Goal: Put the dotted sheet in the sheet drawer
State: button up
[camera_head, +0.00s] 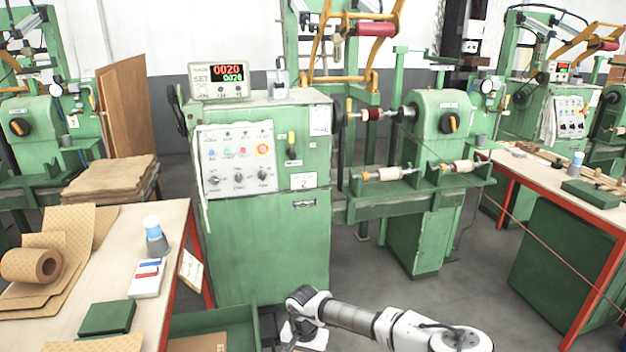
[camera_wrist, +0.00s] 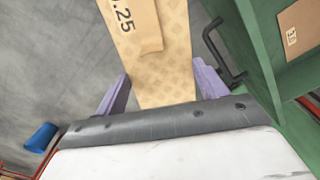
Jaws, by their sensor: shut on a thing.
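In the wrist view, my gripper (camera_wrist: 160,80) has its two purple fingers on either side of a tan dotted sheet (camera_wrist: 175,60), which it holds. The sheet extends away from the fingers past the top edge, with a printed strip ending in ".25" on it. A green open drawer (camera_wrist: 262,50) with a black handle (camera_wrist: 218,50) is just right of the sheet, and a brown sheet (camera_wrist: 300,28) lies inside. In the head view, the open drawer (camera_head: 240,318) is at the bottom, left of my arm. The fingers and held sheet are hidden there.
The left table carries a dotted roll (camera_head: 32,265), flat dotted sheets (camera_head: 62,228), a blue-topped bottle (camera_head: 154,232) and a green box (camera_head: 107,317). A green machine cabinet (camera_head: 262,240) stands behind the drawer. Grey floor (camera_head: 370,280) is clear right of the cabinet.

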jog(key=s+d+f+n+b, duration=0.1)
jog(key=s+f+b, duration=0.1)
jog(key=f+b, duration=0.3)
jog(key=s+d+f+n+b, duration=0.1)
jog(key=f+b, duration=0.4)
jog(key=f, duration=0.6)
jog(key=shift+s+f+n, duration=0.35)
jog(key=shift+s+n, duration=0.15)
jog(key=shift+s, duration=0.65)
jog(key=shift+d+r, duration=0.1)
